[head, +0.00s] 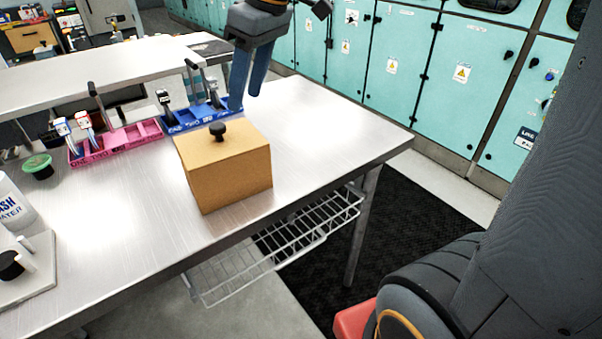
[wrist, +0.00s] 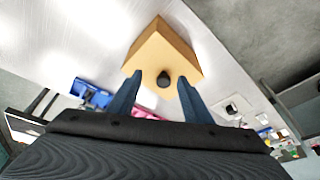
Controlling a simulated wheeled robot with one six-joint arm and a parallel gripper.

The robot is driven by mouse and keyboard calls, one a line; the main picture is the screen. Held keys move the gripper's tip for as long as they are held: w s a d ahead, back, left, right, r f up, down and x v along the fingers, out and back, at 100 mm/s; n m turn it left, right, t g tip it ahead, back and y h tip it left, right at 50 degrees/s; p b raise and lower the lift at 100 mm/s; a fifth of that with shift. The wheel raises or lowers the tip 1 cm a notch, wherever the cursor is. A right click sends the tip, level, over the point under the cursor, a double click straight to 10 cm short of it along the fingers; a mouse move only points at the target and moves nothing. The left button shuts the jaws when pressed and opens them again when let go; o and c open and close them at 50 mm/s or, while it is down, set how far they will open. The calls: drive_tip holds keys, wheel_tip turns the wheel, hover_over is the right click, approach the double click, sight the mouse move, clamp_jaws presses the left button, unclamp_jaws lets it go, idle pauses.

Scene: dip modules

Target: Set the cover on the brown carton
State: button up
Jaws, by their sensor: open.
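The brown carton (head: 230,182) stands on the metal table near its front edge. A flat brown top with a black knob (head: 218,130) closes it, and this looks like the cover, seated on the carton; I see no clear gap. The carton (wrist: 165,45) and the knob (wrist: 163,81) also show in the wrist view. My gripper (head: 245,101) is above the table, behind and a little right of the carton, pointing down. Its blue fingers are apart and empty. In the wrist view, the knob appears between the fingertips (wrist: 160,80), with no contact visible.
A blue tray (head: 188,120) and a pink tray (head: 115,138) holding tools stand behind and left of the carton. A green-topped jar (head: 38,167), a wash bottle (head: 12,203) and a white slab (head: 38,268) are at left. The table's right end is clear.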

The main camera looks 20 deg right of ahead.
drive_tip(key=s+d+f+m+h, duration=0.1)
drive_tip(key=s+d+f+m, duration=0.2)
drive_tip(key=f, duration=0.4)
drive_tip(key=s+d+f+m+g+h, duration=0.1)
drive_tip(key=s+d+f+m, duration=0.2)
drive_tip(key=s+f, duration=0.2)
drive_tip(key=s+d+f+m+h, duration=0.1)
drive_tip(key=s+d+f+m, duration=0.2)
drive_tip(key=f, duration=0.6)
drive_tip(key=shift+s+d, duration=0.15)
drive_tip(key=shift+s, duration=0.35)
